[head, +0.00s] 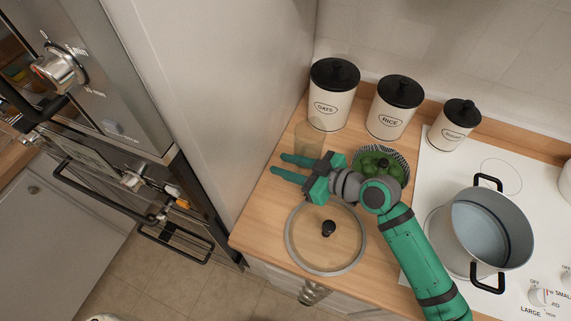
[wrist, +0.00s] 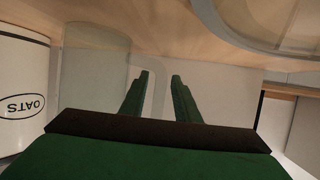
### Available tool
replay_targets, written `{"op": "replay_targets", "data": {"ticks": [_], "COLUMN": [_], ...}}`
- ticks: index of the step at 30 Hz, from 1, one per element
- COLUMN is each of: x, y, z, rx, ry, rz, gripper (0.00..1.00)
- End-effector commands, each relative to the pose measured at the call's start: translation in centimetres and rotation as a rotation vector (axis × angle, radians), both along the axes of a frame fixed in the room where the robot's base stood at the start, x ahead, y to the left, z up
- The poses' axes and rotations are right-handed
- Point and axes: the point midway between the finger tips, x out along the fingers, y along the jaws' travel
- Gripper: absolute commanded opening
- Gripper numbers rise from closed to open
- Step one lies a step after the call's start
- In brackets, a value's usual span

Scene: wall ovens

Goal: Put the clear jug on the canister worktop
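The clear jug (head: 309,140) is a see-through vessel upright on the wooden canister worktop (head: 262,222), in front of the oats canister and just behind my gripper. In the wrist view the jug (wrist: 95,65) is left of my fingers, with its pale handle showing between them. The worktop (wrist: 190,35) runs along the top of that view. My gripper (head: 280,165) has its two green fingers apart and pointing left. The fingers (wrist: 160,76) are open, not visibly closed on the handle. The jug's outline is faint, and I cannot tell whether a finger touches it.
Oats (head: 331,95), rice (head: 392,108) and a smaller canister (head: 455,125) stand at the back. A bowl of green fruit (head: 382,163) and a glass lid (head: 326,240) flank my wrist. A pot (head: 480,232) sits on the hob. A tall panel (head: 225,90) rises left.

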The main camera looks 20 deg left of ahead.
Motion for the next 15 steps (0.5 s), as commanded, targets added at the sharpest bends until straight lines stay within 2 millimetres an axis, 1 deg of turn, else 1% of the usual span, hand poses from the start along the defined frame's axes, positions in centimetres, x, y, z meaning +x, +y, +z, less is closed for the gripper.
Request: {"op": "replay_targets", "data": {"ticks": [2,5,8,15], "x": [0.0,-0.2,-0.6,-1.6], "y": [-0.3,-1.2,-2.8,-7.1], "z": [0.2,0.6,1.2,3.0], "rx": [0.0,0.001,0.001,0.001], "ry": [-0.001,0.0,0.0,-0.001], "rz": [-0.002,-0.003,-0.003,-0.004], "gripper": [0.29,0.29,0.29,0.29]}}
